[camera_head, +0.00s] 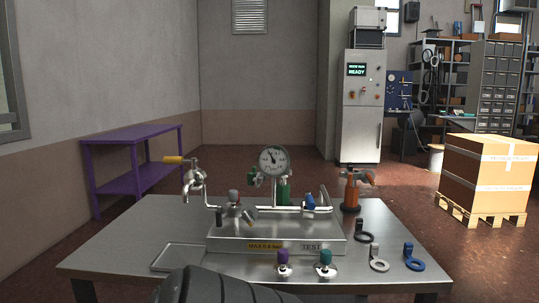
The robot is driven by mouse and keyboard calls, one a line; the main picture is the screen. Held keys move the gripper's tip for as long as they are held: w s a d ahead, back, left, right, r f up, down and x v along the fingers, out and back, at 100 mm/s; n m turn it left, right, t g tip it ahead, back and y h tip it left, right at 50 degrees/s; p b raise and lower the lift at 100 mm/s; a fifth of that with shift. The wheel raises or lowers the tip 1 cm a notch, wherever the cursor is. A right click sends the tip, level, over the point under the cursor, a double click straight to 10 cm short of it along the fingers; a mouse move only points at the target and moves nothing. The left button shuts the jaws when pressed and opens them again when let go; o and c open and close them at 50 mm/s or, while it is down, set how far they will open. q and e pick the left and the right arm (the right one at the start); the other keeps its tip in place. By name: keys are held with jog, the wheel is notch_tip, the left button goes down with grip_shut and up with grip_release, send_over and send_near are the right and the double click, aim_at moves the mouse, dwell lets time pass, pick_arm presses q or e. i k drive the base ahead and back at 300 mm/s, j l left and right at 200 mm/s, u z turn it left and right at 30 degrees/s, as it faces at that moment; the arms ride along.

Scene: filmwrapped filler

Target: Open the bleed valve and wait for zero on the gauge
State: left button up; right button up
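A steel test rig (280,243) stands on the metal table, with labels that seem to read "MAX" and "TEST". A round white gauge (273,160) rises from its middle. Its dark needle points up and left; the numbers are too small to read. A grey-knobbed angled fitting (234,198) sits at the left of the rig's pipe, and a blue-handled valve (310,203) at the right. No label shows which is the bleed valve. Neither gripper shows clearly; a dark ribbed part of mine fills the bottom edge.
A shallow tray (178,257) lies front left on the table. Purple (283,262) and teal (325,262) capped fittings stand at the front. Boxes (488,180) sit on a pallet beyond.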

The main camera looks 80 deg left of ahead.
aim_at(167, 160)
jog(key=u, duration=3.1)
